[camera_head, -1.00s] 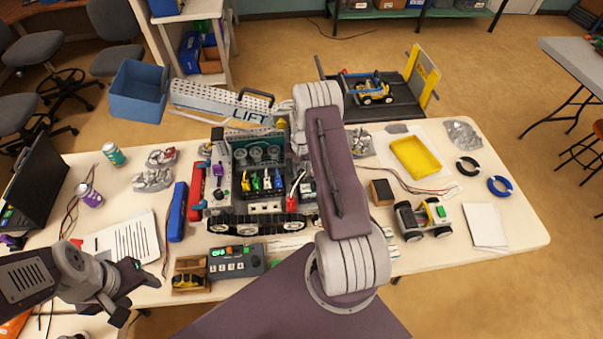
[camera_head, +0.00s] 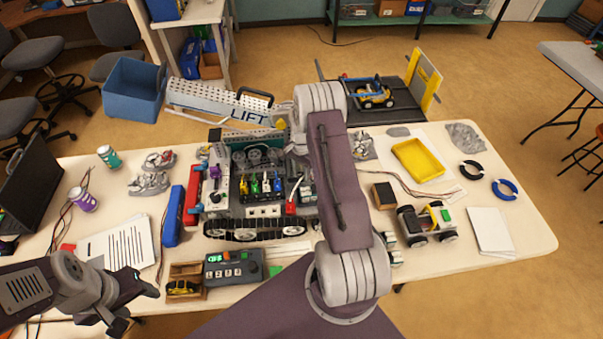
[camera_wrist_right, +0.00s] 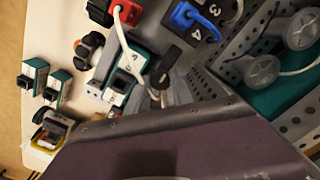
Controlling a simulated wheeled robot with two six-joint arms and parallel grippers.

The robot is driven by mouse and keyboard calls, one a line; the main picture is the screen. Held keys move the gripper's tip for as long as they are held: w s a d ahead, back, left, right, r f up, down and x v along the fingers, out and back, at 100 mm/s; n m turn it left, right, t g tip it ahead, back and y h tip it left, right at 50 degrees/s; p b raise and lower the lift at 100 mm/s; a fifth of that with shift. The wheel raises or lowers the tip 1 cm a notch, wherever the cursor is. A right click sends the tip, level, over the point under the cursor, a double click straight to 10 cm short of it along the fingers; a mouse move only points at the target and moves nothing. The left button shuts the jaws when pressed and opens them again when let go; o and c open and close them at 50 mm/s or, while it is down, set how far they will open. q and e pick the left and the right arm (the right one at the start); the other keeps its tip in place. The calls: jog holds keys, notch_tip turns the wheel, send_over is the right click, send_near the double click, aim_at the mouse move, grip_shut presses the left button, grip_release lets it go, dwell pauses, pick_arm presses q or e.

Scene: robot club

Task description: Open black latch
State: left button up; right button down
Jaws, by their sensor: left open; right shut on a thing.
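A tracked robot (camera_head: 255,228) with a green perforated plate and a dark front panel stands mid-table in the head view. A small black bar-like part (camera_wrist_right: 166,66) shows beside its perforated grey plate in the right wrist view; I cannot tell for sure that it is the black latch. My right gripper (camera_head: 297,148) reaches over the back right of the tracked robot. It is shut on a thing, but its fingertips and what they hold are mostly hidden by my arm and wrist. My left gripper (camera_head: 138,304) is open and empty over the table's front left edge.
A controller box (camera_head: 233,266) and a small wooden box (camera_head: 184,284) lie in front of the tracked robot. A blue case (camera_head: 173,216) is left of it. A wheeled vehicle (camera_head: 428,222) and a yellow tray (camera_head: 418,160) stand at right. A white wire (camera_wrist_right: 128,45) runs near the panel.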

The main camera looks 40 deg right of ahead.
dwell(0.3)
jog(key=c, duration=1.1)
grip_release()
jog(key=shift+r, duration=0.1)
jog(key=shift+r, duration=0.2)
jog(key=r+b, duration=0.1)
jog(key=r, duration=0.1)
jog(key=s+r+b, duration=0.1)
jog(key=r, duration=0.1)
jog(key=shift+d, duration=0.2)
jog(key=s+d+r+b, duration=0.2)
jog(key=s+r, duration=0.4)
jog(key=s, duration=0.4)
jog(key=shift+d+r, duration=0.25)
jog(key=shift+d, duration=0.45)
